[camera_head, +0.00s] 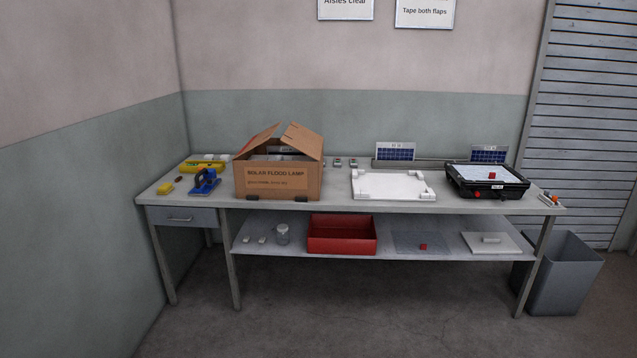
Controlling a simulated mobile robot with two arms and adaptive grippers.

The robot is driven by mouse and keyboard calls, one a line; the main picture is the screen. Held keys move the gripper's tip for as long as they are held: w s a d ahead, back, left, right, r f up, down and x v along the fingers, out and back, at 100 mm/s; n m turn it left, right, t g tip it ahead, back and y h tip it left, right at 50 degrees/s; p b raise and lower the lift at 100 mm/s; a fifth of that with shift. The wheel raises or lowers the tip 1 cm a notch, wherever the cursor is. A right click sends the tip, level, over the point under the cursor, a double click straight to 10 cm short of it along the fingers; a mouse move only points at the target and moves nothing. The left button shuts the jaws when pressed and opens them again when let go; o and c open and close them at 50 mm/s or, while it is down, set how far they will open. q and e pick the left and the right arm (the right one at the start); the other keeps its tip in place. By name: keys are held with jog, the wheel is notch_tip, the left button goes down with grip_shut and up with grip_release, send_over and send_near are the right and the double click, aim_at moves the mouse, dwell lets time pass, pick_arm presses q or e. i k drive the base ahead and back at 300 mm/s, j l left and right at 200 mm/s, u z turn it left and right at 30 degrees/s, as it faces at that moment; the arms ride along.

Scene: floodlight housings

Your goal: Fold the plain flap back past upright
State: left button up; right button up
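An open brown cardboard box (278,178), printed "SOLAR FLOOD LAMP" on its front, stands on the workbench left of the middle. Its left flap (258,140) and right flap (304,140) both slant up and inward over the opening, with a gap between their upper edges. I cannot tell from here which flap is the plain one. Something pale shows inside the box below the flaps. Neither of my grippers is in view.
On the workbench (340,195) a blue tape dispenser (205,181) stands just left of the box. A white foam tray (392,186) and a black floodlight housing (487,181) lie to the right. A red bin (342,234) sits on the lower shelf. The floor in front is clear.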

aim_at(297, 137)
jog(key=i+j, duration=0.6)
jog(key=i+j+z, duration=0.1)
jog(key=i+j, duration=0.45)
jog(key=j, duration=0.1)
